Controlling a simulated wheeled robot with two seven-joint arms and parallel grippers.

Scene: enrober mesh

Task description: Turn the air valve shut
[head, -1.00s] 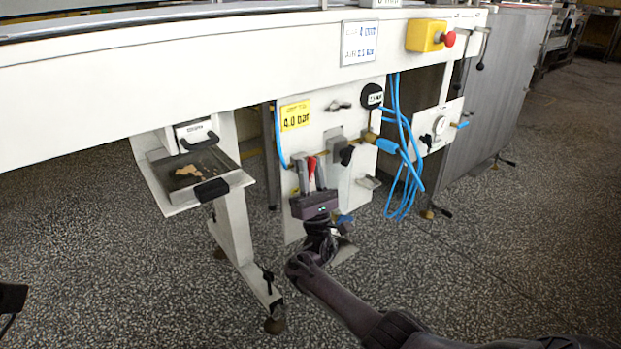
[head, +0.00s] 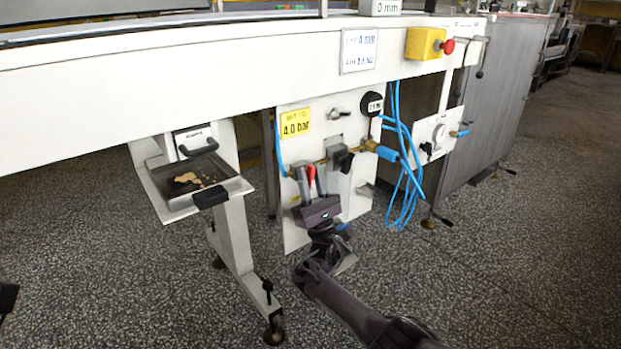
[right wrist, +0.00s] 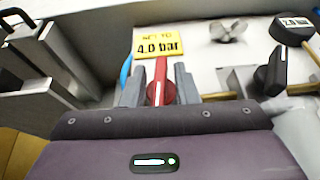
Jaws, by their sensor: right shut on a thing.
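The air valve's red lever handle (head: 311,174) is on the white panel (head: 345,115) under the machine, left of the grey regulator block. My right gripper (head: 312,182) reaches up from below and is shut on this handle. In the right wrist view the red handle (right wrist: 160,72) stands between the two grey fingers (right wrist: 158,88), roughly upright and across the brass pipe (right wrist: 220,97). The valve's body is mostly hidden behind the fingers and gripper housing. My left gripper is not recognisable in view.
A yellow 4.0 bar label (head: 295,122) is above the valve. A round dark gauge (head: 372,104), a black knob (head: 345,161) and looped blue hoses (head: 404,190) are to the right. A tray (head: 168,180) on a stand is to the left. The speckled floor in front is clear.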

